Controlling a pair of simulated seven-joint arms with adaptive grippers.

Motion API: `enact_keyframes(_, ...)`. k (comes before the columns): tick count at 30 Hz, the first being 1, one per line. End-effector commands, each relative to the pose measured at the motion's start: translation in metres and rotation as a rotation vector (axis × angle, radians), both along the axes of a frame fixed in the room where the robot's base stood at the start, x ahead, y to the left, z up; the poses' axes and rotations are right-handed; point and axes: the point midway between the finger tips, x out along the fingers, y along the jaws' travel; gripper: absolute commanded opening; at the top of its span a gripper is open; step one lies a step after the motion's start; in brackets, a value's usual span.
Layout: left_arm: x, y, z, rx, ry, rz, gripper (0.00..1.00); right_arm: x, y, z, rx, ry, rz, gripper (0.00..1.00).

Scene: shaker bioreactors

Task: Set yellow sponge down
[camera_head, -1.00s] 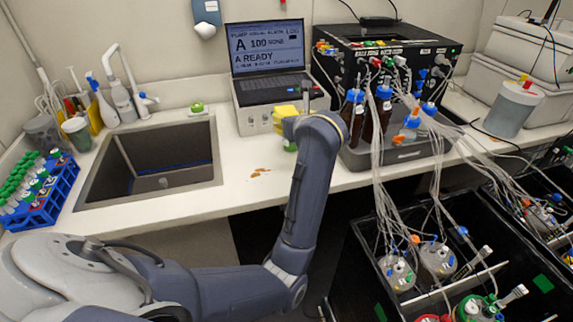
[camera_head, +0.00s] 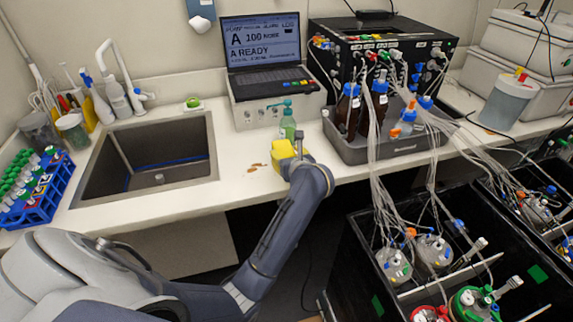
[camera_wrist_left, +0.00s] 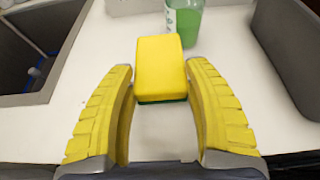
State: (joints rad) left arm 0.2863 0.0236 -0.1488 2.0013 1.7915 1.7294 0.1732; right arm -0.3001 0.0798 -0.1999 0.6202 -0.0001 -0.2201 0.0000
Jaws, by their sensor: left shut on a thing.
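The yellow sponge (camera_head: 282,150) with a dark green underside is held over the white counter, near its front edge. In the left wrist view the sponge (camera_wrist_left: 161,64) sits between the tips of two ribbed yellow fingers. My left gripper (camera_wrist_left: 160,82) is shut on it; in the head view the gripper (camera_head: 294,153) points at the counter. I cannot tell whether the sponge's underside touches the counter. My right gripper is not in view.
A green spray bottle (camera_head: 287,125) stands just behind the sponge. Brown stains (camera_head: 257,167) lie on the counter to its left. The sink (camera_head: 150,160) is further left, a grey tray (camera_head: 400,151) with bottles to the right. Counter between sink and stains is clear.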

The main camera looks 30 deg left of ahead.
Motion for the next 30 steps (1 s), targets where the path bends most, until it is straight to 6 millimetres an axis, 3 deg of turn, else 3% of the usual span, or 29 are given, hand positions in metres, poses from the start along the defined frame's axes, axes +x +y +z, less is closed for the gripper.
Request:
enact_keyframes(9, -0.001, 0.0, -0.036, 0.0, 0.004, 0.0, 0.35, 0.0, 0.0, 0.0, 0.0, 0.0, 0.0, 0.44)
enact_keyframes(24, 0.0, 0.0, -0.041, 0.001, 0.004, 0.0, 0.35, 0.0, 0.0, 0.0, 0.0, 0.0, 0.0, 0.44)
enact_keyframes(25, 0.0, 0.0, -0.042, 0.001, 0.003, -0.001, 0.55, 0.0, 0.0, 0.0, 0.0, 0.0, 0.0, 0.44)
enact_keyframes(30, 0.0, 0.0, -0.041, 0.001, 0.002, -0.001, 0.75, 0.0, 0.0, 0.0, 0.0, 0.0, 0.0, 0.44)
